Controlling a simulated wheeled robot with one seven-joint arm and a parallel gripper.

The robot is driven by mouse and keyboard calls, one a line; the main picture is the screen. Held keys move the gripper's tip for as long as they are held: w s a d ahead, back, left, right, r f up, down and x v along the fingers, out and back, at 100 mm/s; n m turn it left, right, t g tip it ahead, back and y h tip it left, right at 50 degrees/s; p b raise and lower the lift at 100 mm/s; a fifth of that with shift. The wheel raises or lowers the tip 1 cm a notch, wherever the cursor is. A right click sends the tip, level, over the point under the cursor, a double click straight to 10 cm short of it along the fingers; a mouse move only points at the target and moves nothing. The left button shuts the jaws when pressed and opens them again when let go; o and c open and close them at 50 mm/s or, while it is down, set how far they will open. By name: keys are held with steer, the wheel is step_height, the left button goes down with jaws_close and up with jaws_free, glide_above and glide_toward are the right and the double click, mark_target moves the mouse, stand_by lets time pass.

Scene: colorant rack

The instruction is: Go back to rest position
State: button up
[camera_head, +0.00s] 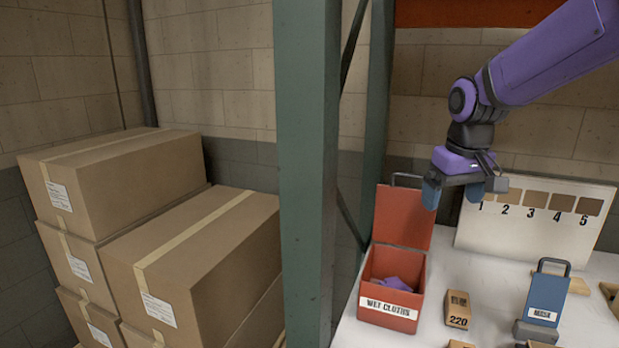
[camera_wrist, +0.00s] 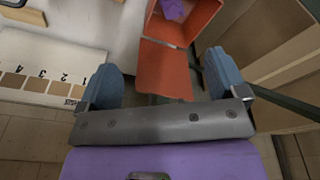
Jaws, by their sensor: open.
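My gripper (camera_head: 452,190) is open and empty in the head view, with its blue fingers spread apart. It hangs in the air above the white shelf, over the back of the red box labelled "WET CLOTHS" (camera_head: 390,318). The box lid stands open and a purple cloth (camera_head: 397,285) lies inside. In the wrist view my gripper (camera_wrist: 163,85) shows both blue fingers wide apart, with the open red lid (camera_wrist: 165,65) seen between them. The purple cloth (camera_wrist: 174,9) shows at the top edge of that view.
A colour sample board (camera_head: 535,218) numbered 1 to 5 stands behind my gripper on the right. A block marked 220 (camera_head: 458,309) and a blue tagged item (camera_head: 545,298) are on the shelf (camera_head: 485,285). A green post (camera_head: 307,170) and stacked cartons (camera_head: 190,255) are at left.

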steer(key=s+d+r+m+t, duration=0.1)
steer(key=s+r, duration=0.1)
steer(key=s, duration=0.9)
steer(key=s+d+r+m+t, duration=0.1)
steer(key=s+d+t, duration=0.1)
steer(key=s, duration=1)
steer(key=shift+d+r, duration=0.3)
steer(key=shift+r, duration=0.05)
